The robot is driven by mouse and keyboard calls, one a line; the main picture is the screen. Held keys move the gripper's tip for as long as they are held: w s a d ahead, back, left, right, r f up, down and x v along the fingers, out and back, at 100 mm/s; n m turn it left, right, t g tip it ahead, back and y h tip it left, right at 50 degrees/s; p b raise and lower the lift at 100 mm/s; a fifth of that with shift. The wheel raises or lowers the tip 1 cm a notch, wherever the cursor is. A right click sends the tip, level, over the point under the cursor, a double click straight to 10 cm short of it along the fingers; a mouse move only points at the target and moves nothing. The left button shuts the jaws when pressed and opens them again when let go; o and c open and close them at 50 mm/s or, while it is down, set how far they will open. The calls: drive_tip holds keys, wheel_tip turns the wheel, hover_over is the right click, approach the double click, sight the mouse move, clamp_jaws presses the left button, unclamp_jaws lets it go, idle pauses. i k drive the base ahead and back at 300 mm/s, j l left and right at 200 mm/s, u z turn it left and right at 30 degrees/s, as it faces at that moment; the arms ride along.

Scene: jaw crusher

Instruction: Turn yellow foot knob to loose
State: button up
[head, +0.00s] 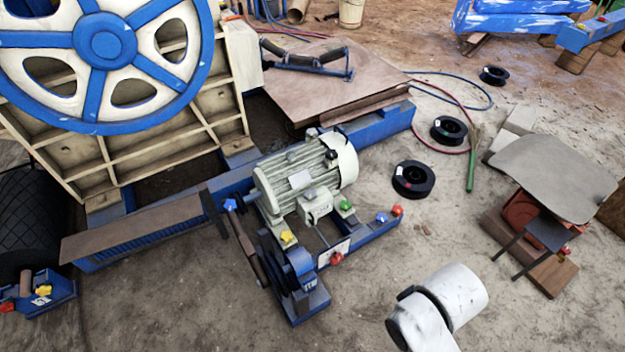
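The yellow foot knob (287,237) is a small star-shaped knob at the near left foot of the cream electric motor (305,180). The motor sits on a blue base frame (372,235). The knob's turn position is too small to read. My gripper is not visible. Only a white rounded part of my arm shows at the bottom, to the right of the motor and apart from the knob.
Other knobs stand near the motor: blue (230,204), green (346,206) and red (337,257). Another yellow knob (43,290) is at far left. A blue flywheel (106,42) is behind. Black spools (413,180) lie right; bare floor lies in front.

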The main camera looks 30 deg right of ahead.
sight(286, 236)
drive_tip(key=i+l, duration=0.35)
drive_tip(key=i, duration=0.2)
drive_tip(key=i+l, duration=0.35)
drive_tip(key=i, duration=0.2)
drive_tip(key=i+l, duration=0.35)
drive_tip(key=i, duration=0.25)
